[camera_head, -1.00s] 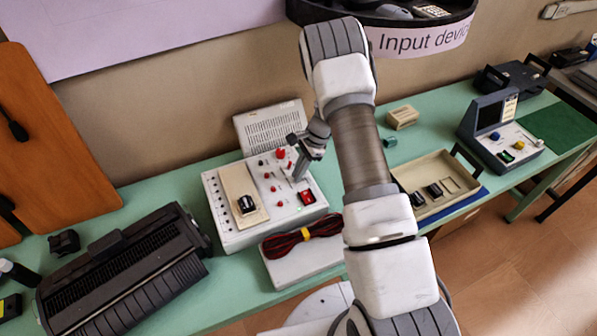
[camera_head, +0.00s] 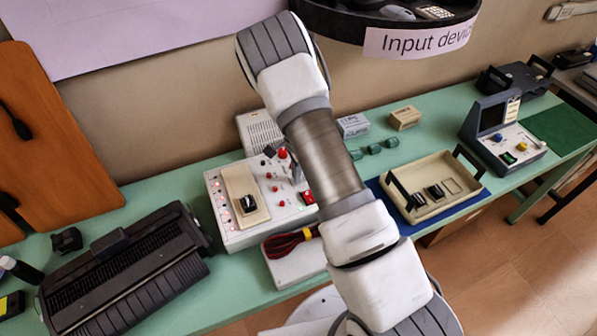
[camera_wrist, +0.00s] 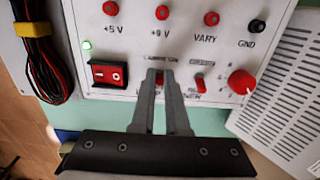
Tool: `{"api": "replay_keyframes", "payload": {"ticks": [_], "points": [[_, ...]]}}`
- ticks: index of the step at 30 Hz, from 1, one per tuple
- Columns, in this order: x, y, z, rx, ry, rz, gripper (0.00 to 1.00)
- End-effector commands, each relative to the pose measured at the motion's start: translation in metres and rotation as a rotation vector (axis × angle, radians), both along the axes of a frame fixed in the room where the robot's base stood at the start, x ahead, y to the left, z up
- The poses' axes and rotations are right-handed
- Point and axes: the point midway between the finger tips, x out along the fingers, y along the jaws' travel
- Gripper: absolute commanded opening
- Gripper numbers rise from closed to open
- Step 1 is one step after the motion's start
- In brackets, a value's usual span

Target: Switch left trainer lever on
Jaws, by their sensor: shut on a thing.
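The trainer (camera_head: 235,225) is a white box with knobs, jacks and switches, standing on the green table in the head view. My gripper (camera_wrist: 161,73) reaches its panel in the wrist view, with its narrow fingers shut on the left trainer lever (camera_wrist: 160,79), a small red-tipped lever. The fingers hide most of this lever, so its exact tilt is hard to tell. A second red lever (camera_wrist: 200,83) stands free to the right. A red rocker switch (camera_wrist: 110,74) is to the left, beside a lit green light (camera_wrist: 87,45). In the head view my arm hides the gripper's contact.
A red knob (camera_wrist: 241,82) is close right of the levers. A red-black cable bundle (camera_head: 285,243) lies in front of the trainer. A black printer-like machine (camera_head: 125,275) is at left, a beige tray (camera_head: 445,207) at right. A round shelf (camera_head: 350,22) hangs above.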

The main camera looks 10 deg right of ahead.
Motion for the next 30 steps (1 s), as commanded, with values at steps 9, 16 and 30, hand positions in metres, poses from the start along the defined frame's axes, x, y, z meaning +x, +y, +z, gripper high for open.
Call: {"api": "replay_keyframes", "payload": {"ticks": [9, 16, 30], "points": [[-0.0007, 0.0076, -0.0009, -0.183, -0.038, 0.005, 0.0], [-0.001, 0.0091, -0.0019, -0.25, -0.052, 0.001, 0.0], [-0.0008, 0.0087, -0.0018, -0.27, -0.056, -0.001, 0.0]]}}
